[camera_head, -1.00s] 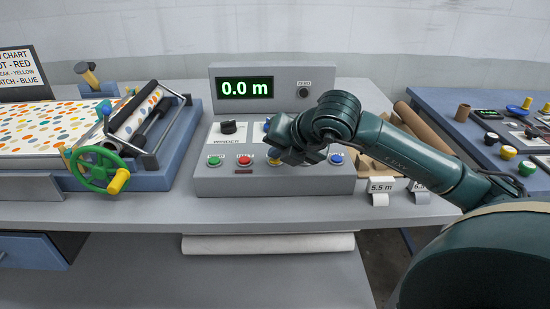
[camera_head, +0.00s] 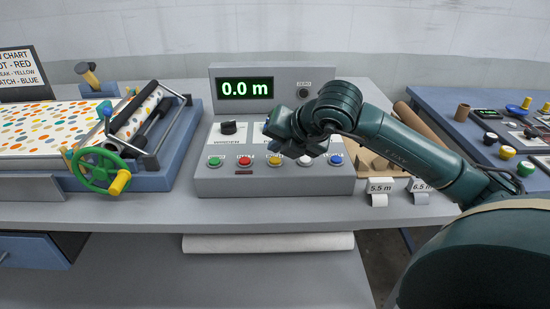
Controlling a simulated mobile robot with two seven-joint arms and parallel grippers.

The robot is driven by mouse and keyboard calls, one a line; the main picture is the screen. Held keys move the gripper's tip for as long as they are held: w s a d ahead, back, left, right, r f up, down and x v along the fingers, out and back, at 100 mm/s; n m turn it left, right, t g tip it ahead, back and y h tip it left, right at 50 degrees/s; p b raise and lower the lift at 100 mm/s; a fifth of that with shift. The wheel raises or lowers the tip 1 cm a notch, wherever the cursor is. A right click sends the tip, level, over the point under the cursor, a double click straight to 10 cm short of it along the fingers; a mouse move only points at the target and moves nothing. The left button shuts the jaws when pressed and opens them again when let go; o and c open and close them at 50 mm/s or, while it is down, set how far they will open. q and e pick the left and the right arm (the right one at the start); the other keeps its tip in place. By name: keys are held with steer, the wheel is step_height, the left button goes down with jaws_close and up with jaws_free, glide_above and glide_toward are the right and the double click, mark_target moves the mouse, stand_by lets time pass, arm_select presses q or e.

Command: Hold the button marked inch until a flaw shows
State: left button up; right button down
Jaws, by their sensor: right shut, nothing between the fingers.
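The control box (camera_head: 222,183) on the bench has a row of buttons: green (camera_head: 214,162), red (camera_head: 245,161), yellow (camera_head: 275,160), white (camera_head: 305,161) and blue (camera_head: 337,159). Their labels are too small to read, so I cannot tell which is marked inch. The green display (camera_head: 246,88) behind reads 0.0 m. My right gripper (camera_head: 288,149) is shut and empty, over the box just behind the yellow and white buttons. It hides part of the panel; I cannot tell whether it touches anything. The patterned sheet (camera_head: 40,128) lies at the left. My left gripper is not in view.
A black knob (camera_head: 229,127) stands on the panel. A roller frame with a green handwheel (camera_head: 97,170) is left of the box. Tags (camera_head: 381,187) and brown tubes (camera_head: 425,132) lie to the right. The bench front (camera_head: 270,210) is clear.

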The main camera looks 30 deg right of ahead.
mark_target(278, 162)
steer(key=shift+r+p, duration=1.35)
steer(key=shift+r, duration=1.05)
